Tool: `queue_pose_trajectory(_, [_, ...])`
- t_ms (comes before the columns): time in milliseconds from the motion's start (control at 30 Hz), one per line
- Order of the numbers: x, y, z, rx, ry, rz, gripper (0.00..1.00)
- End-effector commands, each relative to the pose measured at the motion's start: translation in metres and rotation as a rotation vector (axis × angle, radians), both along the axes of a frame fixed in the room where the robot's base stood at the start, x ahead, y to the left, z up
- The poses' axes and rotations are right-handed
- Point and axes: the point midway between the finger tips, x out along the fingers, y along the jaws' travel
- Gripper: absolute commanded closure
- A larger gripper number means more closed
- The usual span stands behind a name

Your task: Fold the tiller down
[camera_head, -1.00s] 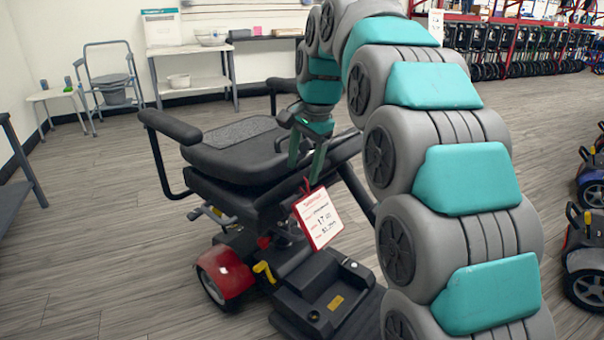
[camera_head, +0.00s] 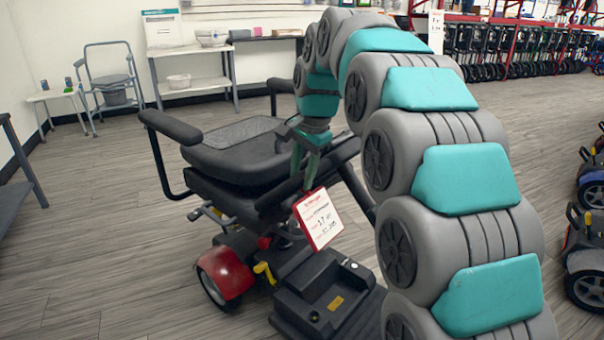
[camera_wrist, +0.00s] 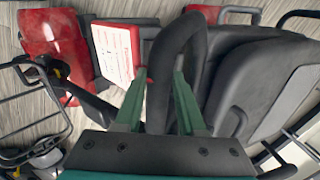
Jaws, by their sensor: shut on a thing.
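The tiller's black loop handle (camera_wrist: 193,42) rises between the two green fingers of my gripper (camera_wrist: 162,82) in the wrist view, and the gripper is shut on it. In the head view, my gripper (camera_head: 305,168) points down in front of the seat's right side. The scooter's black seat (camera_head: 235,150) stands behind it. A red-edged white price tag (camera_head: 320,218) hangs just below the fingers and also shows in the wrist view (camera_wrist: 115,55). The dark footboard (camera_head: 325,295) lies below. My arm hides part of the tiller and the scooter's right side.
A red wheel cover (camera_head: 225,272) and a yellow lever (camera_head: 264,271) are at the scooter's lower left. The armrest (camera_head: 168,126) sticks out left. Other scooters (camera_head: 585,255) stand at the right edge.

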Motion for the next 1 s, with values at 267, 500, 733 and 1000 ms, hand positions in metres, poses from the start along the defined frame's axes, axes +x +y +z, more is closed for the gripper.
queue_pose_trajectory(267, [-0.0001, -0.0003, -0.0002, -0.001, 0.001, 0.0, 1.0])
queue_pose_trajectory(500, [-0.0002, -0.0003, -0.0002, -0.001, 0.001, 0.0, 1.0])
queue_pose_trajectory(733, [-0.0002, -0.0003, -0.0002, -0.001, 0.001, 0.0, 1.0])
queue_pose_trajectory(1000, [-0.0003, -0.0004, -0.0002, -0.001, 0.001, 0.0, 1.0])
